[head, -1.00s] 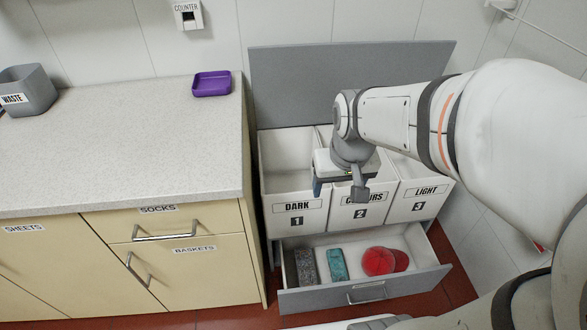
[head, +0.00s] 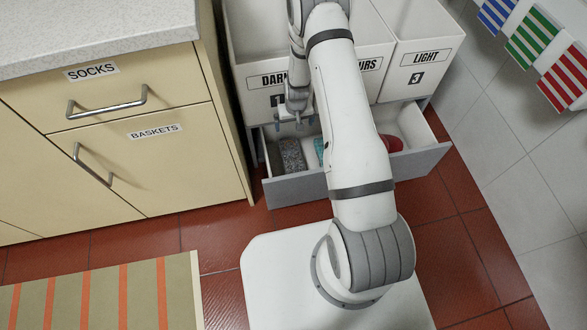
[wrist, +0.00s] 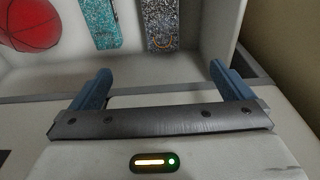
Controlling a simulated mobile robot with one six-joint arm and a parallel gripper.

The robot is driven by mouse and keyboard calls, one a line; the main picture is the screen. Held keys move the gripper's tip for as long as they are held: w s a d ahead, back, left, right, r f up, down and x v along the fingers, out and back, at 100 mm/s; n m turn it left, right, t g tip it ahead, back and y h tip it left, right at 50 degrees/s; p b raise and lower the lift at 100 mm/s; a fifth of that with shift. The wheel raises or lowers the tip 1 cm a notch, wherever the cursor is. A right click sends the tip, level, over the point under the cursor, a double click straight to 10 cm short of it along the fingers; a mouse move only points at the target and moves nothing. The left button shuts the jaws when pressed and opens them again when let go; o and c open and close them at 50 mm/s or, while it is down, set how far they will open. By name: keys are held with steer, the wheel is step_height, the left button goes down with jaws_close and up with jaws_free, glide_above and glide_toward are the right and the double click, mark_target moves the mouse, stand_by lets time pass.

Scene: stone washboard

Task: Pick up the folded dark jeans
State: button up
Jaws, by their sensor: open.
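A dark grey speckled block-like item (head: 291,157) lies at the left end of the open drawer. It also shows at the top of the wrist view (wrist: 161,22), with a small orange mark on it. It is the darkest thing in the drawer, but I cannot tell for sure that it is the folded jeans. My gripper (head: 290,124) is above the drawer's left part, in front of the DARK bin. In the wrist view my gripper (wrist: 160,86) is open, with nothing between its fingers, and the dark item lies beyond them, apart from them.
A teal speckled item (head: 319,149) lies beside the dark one. A red ball-like item (wrist: 32,24) is farther along the drawer (head: 300,191). The DARK bin (head: 252,98) and LIGHT bin (head: 410,82) stand behind. A cabinet (head: 185,165) borders the left.

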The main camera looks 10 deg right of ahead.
steer(key=b, duration=0.4)
glide_toward(293, 159)
steer(key=f, duration=0.3)
steer(key=d+f, duration=0.1)
steer(key=f, duration=0.2)
steer(key=f+b, duration=0.1)
steer(key=f, duration=0.1)
steer(key=w+a+f+b, duration=0.1)
steer(key=f, duration=0.1)
steer(key=shift+w+f, duration=0.1)
steer(key=shift+f, duration=0.05)
steer(key=shift+c, duration=0.4)
steer(key=c, duration=1.4)
